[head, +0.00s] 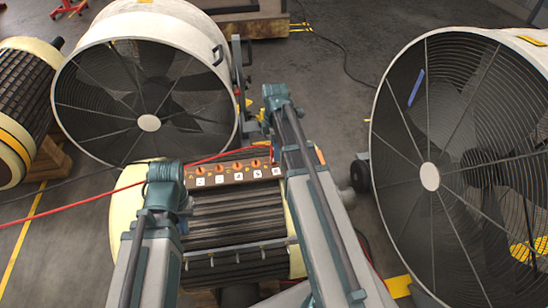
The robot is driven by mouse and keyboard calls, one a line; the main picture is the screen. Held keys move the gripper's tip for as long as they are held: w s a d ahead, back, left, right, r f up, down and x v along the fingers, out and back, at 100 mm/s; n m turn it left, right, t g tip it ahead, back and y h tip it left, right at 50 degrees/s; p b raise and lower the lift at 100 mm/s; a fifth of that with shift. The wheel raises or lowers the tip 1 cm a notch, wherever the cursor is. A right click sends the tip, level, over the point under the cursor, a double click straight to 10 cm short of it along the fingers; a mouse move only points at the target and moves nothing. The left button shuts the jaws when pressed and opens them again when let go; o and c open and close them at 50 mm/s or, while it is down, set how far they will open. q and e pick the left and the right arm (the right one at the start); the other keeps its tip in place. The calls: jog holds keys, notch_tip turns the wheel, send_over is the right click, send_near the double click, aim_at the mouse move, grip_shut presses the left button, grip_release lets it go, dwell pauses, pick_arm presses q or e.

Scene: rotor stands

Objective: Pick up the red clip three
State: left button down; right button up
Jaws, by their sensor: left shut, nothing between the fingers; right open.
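A brown strip (210,187) lies across the top of the ribbed rotor in the middle of the head view. Several small orange-red clips stand in a row on it, above white labels too small to read. The third clip from the left (239,167) stands in the middle of the row. I cannot confirm its number. My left arm rises at the left of the strip and my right arm at its right. The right arm covers part of the rotor's right side. I cannot make out either gripper or its fingers.
A large caged fan (148,123) stands behind the rotor, and another (430,177) stands at the right. A second rotor (22,95) rests at the far left. A red cable (75,208) runs across to the rotor top. Grey floor (330,90) shows between the fans.

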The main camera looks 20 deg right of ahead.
notch_tip(320, 180, down, 4)
jog(key=b, duration=0.3)
jog(key=shift+w+a, duration=0.1)
jog(key=shift+r, duration=0.15)
grip_shut()
